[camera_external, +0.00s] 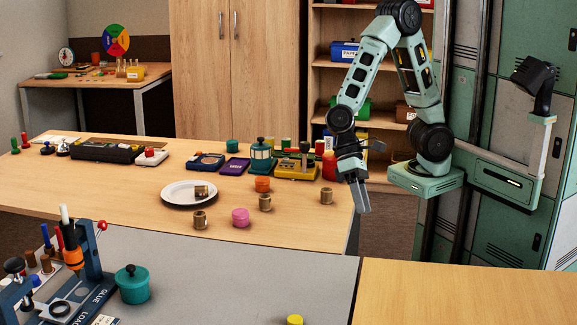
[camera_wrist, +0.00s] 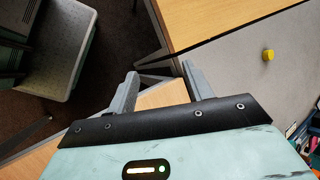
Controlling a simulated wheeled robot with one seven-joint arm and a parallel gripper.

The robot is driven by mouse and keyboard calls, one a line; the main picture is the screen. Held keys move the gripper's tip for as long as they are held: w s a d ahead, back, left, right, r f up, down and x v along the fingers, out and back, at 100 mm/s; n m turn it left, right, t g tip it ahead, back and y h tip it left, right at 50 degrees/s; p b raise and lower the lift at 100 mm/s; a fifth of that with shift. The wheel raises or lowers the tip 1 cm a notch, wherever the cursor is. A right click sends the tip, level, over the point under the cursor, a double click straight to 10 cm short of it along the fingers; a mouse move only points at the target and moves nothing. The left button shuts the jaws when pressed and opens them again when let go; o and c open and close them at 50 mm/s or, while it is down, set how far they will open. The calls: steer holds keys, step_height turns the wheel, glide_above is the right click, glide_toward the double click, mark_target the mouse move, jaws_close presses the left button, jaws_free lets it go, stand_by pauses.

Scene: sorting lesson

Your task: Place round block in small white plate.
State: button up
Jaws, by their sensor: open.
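The small white plate (camera_external: 176,193) lies on the wooden table in the external view. A short brown round block (camera_external: 202,191) rests on its right part. Two similar brown blocks, one in front of the plate (camera_external: 199,219) and one to its right (camera_external: 265,203), stand on the table. A pink round block (camera_external: 240,217) and an orange one (camera_external: 262,184) are nearby. My gripper (camera_external: 362,204) hangs off the table's right end, fingers down, right of the blocks. In the wrist view my gripper (camera_wrist: 158,82) has its fingers apart with nothing between them.
A yellow round block (camera_external: 295,320) lies on the grey mat in front; it also shows in the wrist view (camera_wrist: 268,55). A green lantern (camera_external: 261,158) and a yellow tool box (camera_external: 295,168) stand behind the blocks. A teal pot (camera_external: 132,284) stands front left.

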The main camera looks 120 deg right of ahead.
steer(key=s+a+n+h, duration=0.3)
steer(key=s+n, duration=0.6)
steer(key=s, duration=0.1)
steer(key=s+a+n+g+h, duration=0.1)
steer(key=s+a+n+h, duration=0.2)
steer(key=s+n, duration=0.5)
steer(key=shift+s+a+r+n, duration=0.2)
steer(key=shift+s+n, duration=0.2)
steer(key=shift+s, duration=0.5)
step_height(320, 180, up, 18)
steer(key=p, duration=1.8)
steer(key=shift+r, duration=0.2)
